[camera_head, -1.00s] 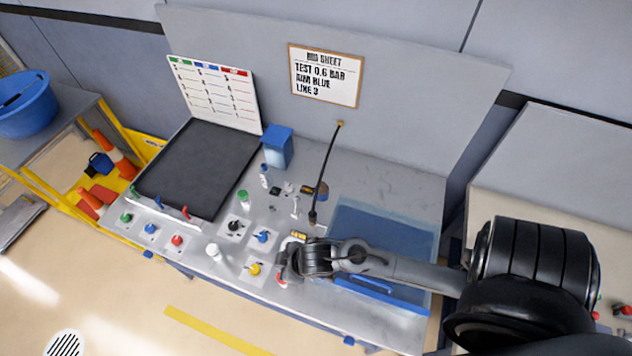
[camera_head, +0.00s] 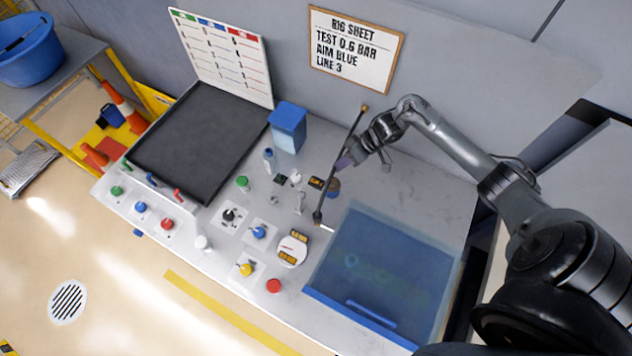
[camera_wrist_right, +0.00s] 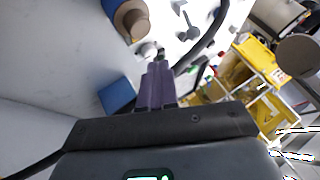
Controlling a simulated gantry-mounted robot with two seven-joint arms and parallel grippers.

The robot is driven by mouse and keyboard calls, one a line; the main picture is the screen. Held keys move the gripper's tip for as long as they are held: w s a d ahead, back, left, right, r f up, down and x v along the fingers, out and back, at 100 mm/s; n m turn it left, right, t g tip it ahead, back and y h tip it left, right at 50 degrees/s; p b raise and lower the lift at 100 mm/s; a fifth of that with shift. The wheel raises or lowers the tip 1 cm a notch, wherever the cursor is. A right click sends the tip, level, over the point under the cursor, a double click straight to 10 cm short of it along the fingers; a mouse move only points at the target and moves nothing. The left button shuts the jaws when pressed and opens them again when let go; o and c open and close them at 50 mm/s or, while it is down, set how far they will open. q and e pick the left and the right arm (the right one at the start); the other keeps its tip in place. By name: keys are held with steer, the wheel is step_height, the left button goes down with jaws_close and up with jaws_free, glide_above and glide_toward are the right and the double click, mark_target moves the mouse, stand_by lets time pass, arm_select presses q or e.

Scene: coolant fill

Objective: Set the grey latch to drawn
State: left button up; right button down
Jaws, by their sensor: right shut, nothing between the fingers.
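A small grey upright piece with a short arm (camera_head: 299,203), which looks like the grey latch, stands on the bench left of the foot of a black hose or rod (camera_head: 333,168). A similar grey piece (camera_wrist_right: 188,24) shows near the top of the right wrist view. Its exact setting is too small to tell. My right gripper (camera_head: 347,159) is behind and right of it, close to the black rod. Its purple fingers (camera_wrist_right: 158,84) are shut and empty in the right wrist view, apart from the grey piece. My left gripper is not in view.
A blue box (camera_head: 287,128) stands behind. A blue clear-lidded basin (camera_head: 385,275) lies to the right. Bare bench (camera_head: 420,190) lies behind the basin.

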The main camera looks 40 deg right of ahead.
mark_target(301, 200)
steer(key=shift+a, duration=0.1)
steer(key=x, duration=0.9)
steer(key=shift+w+a+f, duration=0.1)
steer(key=shift+f, duration=0.15)
steer(key=shift+a+r+p, duration=0.1)
steer(key=shift+a+p, duration=0.55)
steer(key=shift+a, duration=0.4)
steer(key=shift+a+p, duration=0.4)
steer(key=shift+a, duration=0.6)
steer(key=shift+r, duration=0.1)
